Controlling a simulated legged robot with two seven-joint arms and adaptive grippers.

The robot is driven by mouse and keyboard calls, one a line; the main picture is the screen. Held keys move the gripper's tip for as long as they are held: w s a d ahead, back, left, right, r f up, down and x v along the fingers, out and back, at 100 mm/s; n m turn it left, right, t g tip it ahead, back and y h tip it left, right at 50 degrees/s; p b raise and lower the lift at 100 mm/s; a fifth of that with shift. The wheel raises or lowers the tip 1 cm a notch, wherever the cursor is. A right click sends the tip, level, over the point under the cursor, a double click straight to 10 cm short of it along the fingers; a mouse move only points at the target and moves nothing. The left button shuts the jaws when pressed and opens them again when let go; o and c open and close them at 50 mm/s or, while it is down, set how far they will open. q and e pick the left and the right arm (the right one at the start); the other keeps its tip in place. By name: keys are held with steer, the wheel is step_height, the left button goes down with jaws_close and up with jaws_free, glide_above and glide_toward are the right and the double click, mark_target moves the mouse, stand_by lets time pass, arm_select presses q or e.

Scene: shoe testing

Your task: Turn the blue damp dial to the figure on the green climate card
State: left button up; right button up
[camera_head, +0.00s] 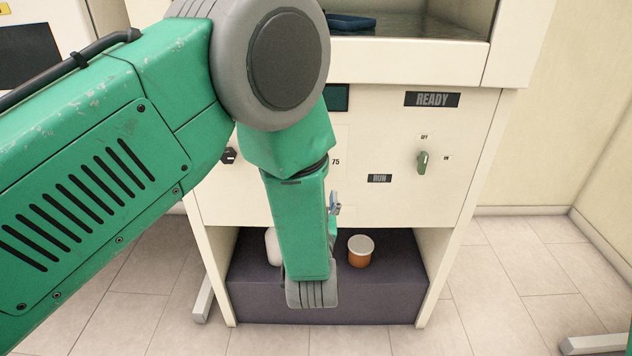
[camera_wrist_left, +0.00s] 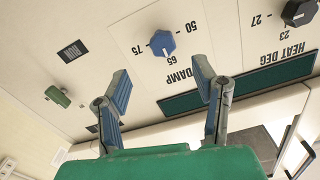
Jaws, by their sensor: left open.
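The blue damp dial (camera_wrist_left: 162,43) sits on the cream panel in the left wrist view, which is turned upside down. The figures 50, 65 and 75 surround it. A small pale mark shows on its 65 side, but its exact setting is hard to read. My left gripper (camera_wrist_left: 160,68) is open and empty, its two fingers apart and just short of the dial. My right gripper is out of view.
A black heat knob (camera_wrist_left: 299,12) is beside the dial. A green switch (camera_head: 422,163) is at the panel's right, below the READY sign (camera_head: 432,99). An orange jar with a white lid (camera_head: 361,252) stands on the dark shelf (camera_head: 330,308) below.

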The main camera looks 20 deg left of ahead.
arm_select(q)
steer(key=shift+v, duration=1.2)
